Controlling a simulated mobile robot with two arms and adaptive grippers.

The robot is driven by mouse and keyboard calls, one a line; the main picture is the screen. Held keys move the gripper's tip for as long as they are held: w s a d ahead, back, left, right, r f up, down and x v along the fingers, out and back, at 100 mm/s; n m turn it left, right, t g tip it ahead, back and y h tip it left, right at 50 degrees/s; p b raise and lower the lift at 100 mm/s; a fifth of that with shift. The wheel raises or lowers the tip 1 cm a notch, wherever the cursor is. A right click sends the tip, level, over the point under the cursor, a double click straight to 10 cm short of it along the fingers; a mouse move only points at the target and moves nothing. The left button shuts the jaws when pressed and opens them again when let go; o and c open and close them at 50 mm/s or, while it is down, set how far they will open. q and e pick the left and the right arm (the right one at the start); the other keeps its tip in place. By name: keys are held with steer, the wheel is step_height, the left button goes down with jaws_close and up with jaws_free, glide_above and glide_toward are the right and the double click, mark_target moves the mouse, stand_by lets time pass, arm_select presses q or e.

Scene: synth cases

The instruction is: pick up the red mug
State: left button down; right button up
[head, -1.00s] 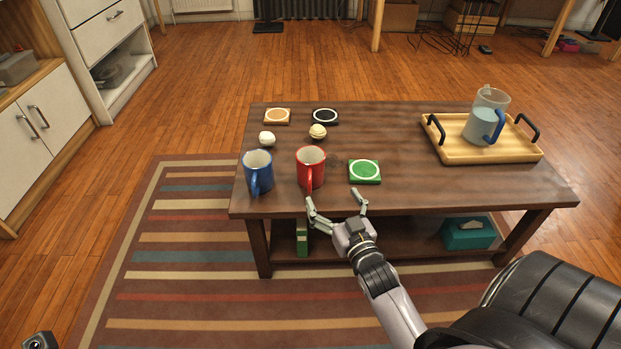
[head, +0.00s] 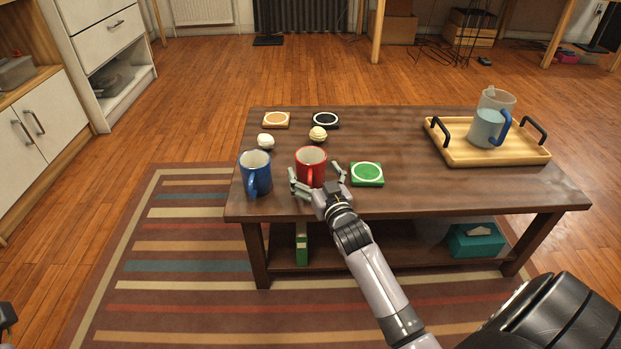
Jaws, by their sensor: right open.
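The red mug (head: 311,160) stands upright near the front edge of the dark wooden table (head: 420,195), its handle toward me. My right gripper (head: 316,176) is open at the near side of the mug, one finger to the left of it and one to the right. I cannot tell whether either finger touches it. The gripper hides part of the mug's lower front. At the lower left edge, a small dark part shows that may be my left arm; its gripper does not show.
A blue mug (head: 256,173) stands close on the left. A green coaster (head: 367,174) lies just right of the gripper. Two balls and two more coasters lie behind. The table's middle right is clear.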

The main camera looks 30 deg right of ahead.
steer(key=c, duration=1.5)
steer(key=shift+r, duration=0.1)
steer(key=shift+r, duration=0.1)
